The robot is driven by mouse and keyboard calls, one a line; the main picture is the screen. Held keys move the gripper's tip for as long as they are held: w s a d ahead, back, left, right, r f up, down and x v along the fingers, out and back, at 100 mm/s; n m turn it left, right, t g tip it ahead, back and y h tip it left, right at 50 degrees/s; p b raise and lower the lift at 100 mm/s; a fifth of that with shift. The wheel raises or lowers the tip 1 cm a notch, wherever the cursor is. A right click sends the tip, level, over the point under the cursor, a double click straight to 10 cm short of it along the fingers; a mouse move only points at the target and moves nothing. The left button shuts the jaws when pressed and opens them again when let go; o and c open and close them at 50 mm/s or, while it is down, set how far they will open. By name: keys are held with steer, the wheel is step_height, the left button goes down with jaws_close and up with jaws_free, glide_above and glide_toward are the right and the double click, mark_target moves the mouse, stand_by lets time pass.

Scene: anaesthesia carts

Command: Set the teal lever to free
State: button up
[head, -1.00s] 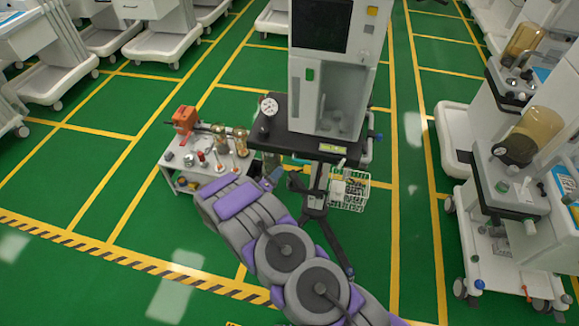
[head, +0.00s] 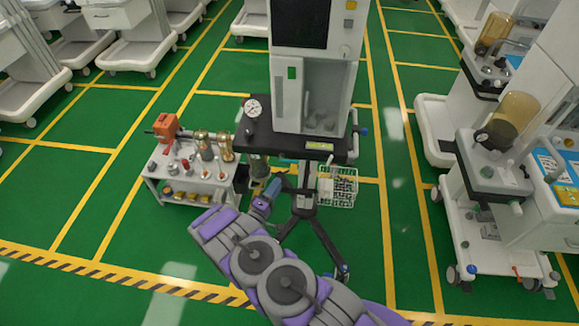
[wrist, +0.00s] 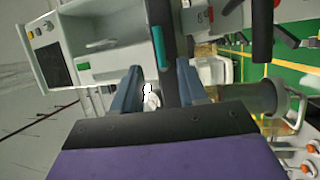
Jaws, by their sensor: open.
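The teal lever (wrist: 159,47) shows in the wrist view as a short teal bar against the dark shelf edge, just beyond my fingertips and roughly in line with the gap between them. In the head view a thin teal strip (head: 287,160) at the shelf's front edge looks like the same lever. My gripper (wrist: 158,82) is open, its two blue-grey fingers apart, with no grip on the lever. In the head view my gripper (head: 270,190) is below and in front of the shelf. Contact and the lever's marked positions cannot be made out.
The white machine (head: 291,95) stands on the dark shelf (head: 265,140), with a round gauge (head: 253,108) at left. A wire basket (head: 338,188) hangs at right. A low side table (head: 205,180) with brass parts and an orange tool stands left. Green floor in front is open.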

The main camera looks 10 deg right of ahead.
steer(key=b+x, duration=0.1)
steer(key=x, duration=0.9)
steer(key=shift+w+d, duration=0.2)
steer(key=shift+w, duration=0.1)
steer(key=shift+r, duration=0.1)
jaws_close()
